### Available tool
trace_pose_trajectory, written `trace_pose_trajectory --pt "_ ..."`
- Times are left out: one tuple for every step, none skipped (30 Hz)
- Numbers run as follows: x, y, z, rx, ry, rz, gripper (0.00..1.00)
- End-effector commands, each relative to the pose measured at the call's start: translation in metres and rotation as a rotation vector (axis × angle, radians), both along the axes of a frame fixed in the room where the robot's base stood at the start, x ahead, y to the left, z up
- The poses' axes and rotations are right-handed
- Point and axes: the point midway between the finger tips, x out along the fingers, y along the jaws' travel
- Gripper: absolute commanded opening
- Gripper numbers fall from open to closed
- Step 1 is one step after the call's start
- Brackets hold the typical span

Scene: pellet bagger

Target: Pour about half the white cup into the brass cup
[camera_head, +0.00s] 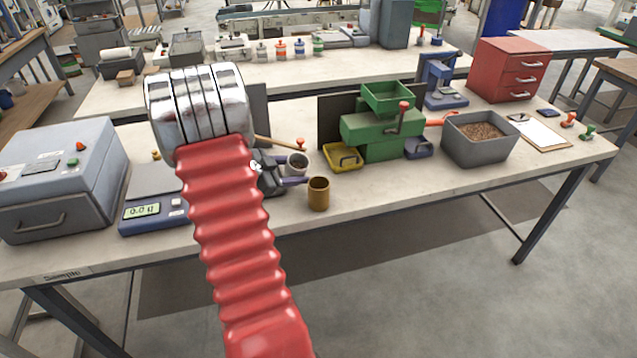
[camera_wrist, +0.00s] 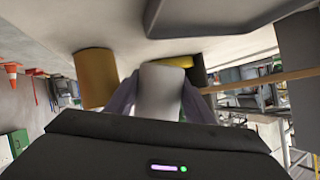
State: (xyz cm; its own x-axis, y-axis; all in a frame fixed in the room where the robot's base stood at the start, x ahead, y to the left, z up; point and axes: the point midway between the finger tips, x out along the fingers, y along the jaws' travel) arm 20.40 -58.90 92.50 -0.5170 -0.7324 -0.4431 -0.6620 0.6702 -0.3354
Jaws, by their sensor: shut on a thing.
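The white cup (camera_head: 297,163) is held in my gripper (camera_head: 290,172), whose dark fingers close on both its sides. Dark contents show inside its mouth in the head view, and it looks about upright. In the wrist view the white cup (camera_wrist: 160,92) sits between the two fingers (camera_wrist: 158,100). The brass cup (camera_head: 318,193) stands upright on the table, just in front and to the right of the white cup. It also shows in the wrist view (camera_wrist: 95,78), left of my gripper. I cannot see inside the brass cup clearly.
A digital scale (camera_head: 150,208) and a grey heat sealer-like box (camera_head: 58,178) stand left of my arm. A yellow tray (camera_head: 342,157) and green machine (camera_head: 372,130) stand behind and right. A grey bin of pellets (camera_head: 478,150) is farther right. The table front right of the brass cup is clear.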

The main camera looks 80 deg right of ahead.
Motion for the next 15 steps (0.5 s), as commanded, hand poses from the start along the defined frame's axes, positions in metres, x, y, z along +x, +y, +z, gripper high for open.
trace_pose_trajectory --pt "-0.002 0.001 0.008 -0.013 -0.022 -0.001 0.23" --pt "-0.003 0.001 0.012 -0.022 -0.036 -0.001 0.23" --pt "-0.004 0.002 0.017 -0.031 -0.052 -0.001 0.23" --pt "-0.005 0.003 0.021 -0.038 -0.065 -0.001 0.23" --pt "-0.006 0.003 0.025 -0.046 -0.079 -0.001 0.23" --pt "-0.007 0.004 0.029 -0.055 -0.095 0.0 0.23" --pt "-0.008 0.004 0.033 -0.063 -0.108 0.0 0.23" --pt "-0.009 0.005 0.037 -0.07 -0.122 -0.001 0.23" --pt "-0.011 0.006 0.041 -0.078 -0.139 0.0 0.23" --pt "-0.012 0.006 0.043 -0.086 -0.152 -0.001 0.23" --pt "-0.013 0.007 0.045 -0.093 -0.163 -0.001 0.23" --pt "-0.015 0.007 0.048 -0.104 -0.181 -0.001 0.23" --pt "-0.016 0.008 0.05 -0.11 -0.195 -0.001 0.23" --pt "-0.017 0.009 0.052 -0.118 -0.208 -0.001 0.23" --pt "-0.018 0.009 0.055 -0.127 -0.225 -0.001 0.23"
